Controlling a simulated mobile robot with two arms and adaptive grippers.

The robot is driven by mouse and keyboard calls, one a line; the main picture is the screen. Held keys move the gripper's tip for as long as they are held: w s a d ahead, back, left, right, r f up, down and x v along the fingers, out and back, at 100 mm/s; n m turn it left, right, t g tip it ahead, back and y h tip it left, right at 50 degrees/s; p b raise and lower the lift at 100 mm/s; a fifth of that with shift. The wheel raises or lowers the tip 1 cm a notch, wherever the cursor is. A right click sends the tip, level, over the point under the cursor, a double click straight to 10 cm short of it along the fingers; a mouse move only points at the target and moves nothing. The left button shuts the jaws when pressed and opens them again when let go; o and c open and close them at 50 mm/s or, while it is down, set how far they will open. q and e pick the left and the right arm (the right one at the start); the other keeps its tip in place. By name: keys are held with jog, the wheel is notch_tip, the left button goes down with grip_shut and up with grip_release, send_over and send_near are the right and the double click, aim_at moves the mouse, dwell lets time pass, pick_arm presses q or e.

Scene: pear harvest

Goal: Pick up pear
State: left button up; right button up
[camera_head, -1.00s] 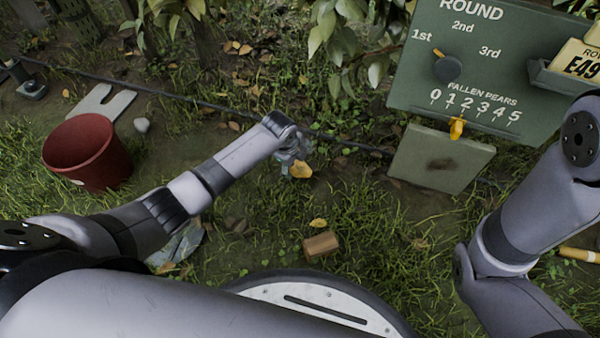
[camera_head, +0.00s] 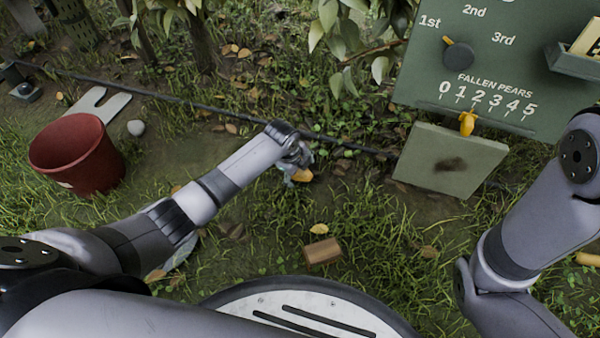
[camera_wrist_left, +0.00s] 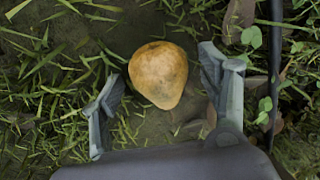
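A yellow-brown pear (camera_wrist_left: 159,74) lies on the grassy ground in the left wrist view, with its narrow end toward my gripper. My left gripper (camera_wrist_left: 158,88) is open, with one finger on each side of the pear and gaps between the fingers and the fruit. In the head view my left gripper (camera_head: 299,172) is low over the ground, and the pear (camera_head: 304,175) shows partly behind it. My right arm is at the right edge of the head view; its gripper is not visible.
A red bucket (camera_head: 78,156) stands at the left. A green scoreboard (camera_head: 480,75) and a square pale panel (camera_head: 450,160) are at the right. A dark hose (camera_head: 200,101) crosses the ground behind. A brown block (camera_head: 322,251) lies near my base. Leafy branches hang at the top.

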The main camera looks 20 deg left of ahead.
pick_arm(q)
jog(key=c, duration=1.2)
jog(key=shift+o, duration=0.2)
